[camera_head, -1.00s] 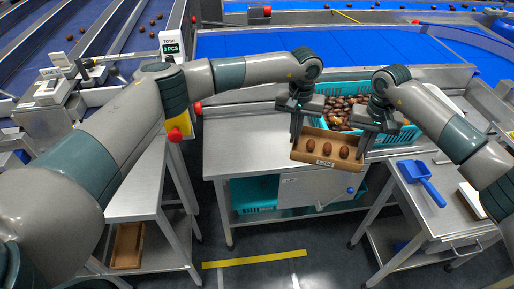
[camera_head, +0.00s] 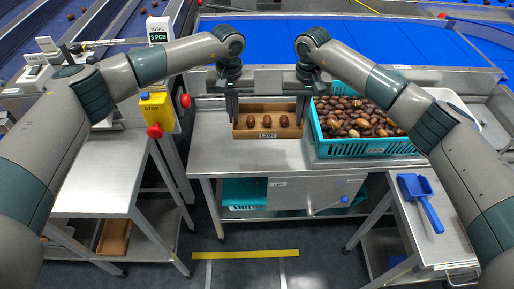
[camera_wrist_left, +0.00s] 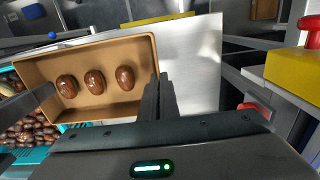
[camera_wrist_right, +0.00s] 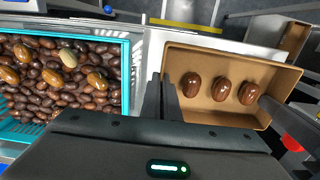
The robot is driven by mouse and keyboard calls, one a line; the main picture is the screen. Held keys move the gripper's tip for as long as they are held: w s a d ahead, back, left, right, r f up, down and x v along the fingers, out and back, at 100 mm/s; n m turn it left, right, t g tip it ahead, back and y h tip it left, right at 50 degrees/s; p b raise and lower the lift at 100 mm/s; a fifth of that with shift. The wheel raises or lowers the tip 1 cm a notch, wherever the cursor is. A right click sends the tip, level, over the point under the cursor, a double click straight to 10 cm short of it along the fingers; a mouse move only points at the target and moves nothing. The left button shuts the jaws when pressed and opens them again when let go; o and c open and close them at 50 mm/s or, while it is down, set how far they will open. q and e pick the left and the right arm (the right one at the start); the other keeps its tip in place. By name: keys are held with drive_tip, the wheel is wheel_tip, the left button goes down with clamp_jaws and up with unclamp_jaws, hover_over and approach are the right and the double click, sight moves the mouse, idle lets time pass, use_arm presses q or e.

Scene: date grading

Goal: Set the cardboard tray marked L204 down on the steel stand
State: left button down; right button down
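The cardboard tray marked L204 (camera_head: 267,133) is in front of me in the head view, roughly level, with three brown dates in one row. My left gripper (camera_head: 233,120) is shut on its left end wall and my right gripper (camera_head: 301,120) on its right end wall. Both wrist views show the tray wall between the closed fingers (camera_wrist_left: 158,95) (camera_wrist_right: 168,95). The tray is over the back of the middle steel table; I cannot tell its exact height. A steel stand (camera_head: 100,190) is at left with a bare top.
A turquoise crate full of dates (camera_head: 365,149) stands right of the tray on the middle table (camera_head: 240,155). A yellow stop box (camera_head: 158,110) with a red button rises behind the left stand. A blue scoop (camera_head: 420,198) lies on the right cart. Another cardboard tray (camera_head: 115,238) is on the left stand's lower shelf.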

sight(235, 151)
use_arm(q)
drive_tip(key=shift+w+a, duration=0.15)
drive_tip(key=shift+a, duration=0.2)
use_arm(e)
drive_tip(key=shift+w+a, duration=0.3)
drive_tip(key=shift+w, duration=0.05)
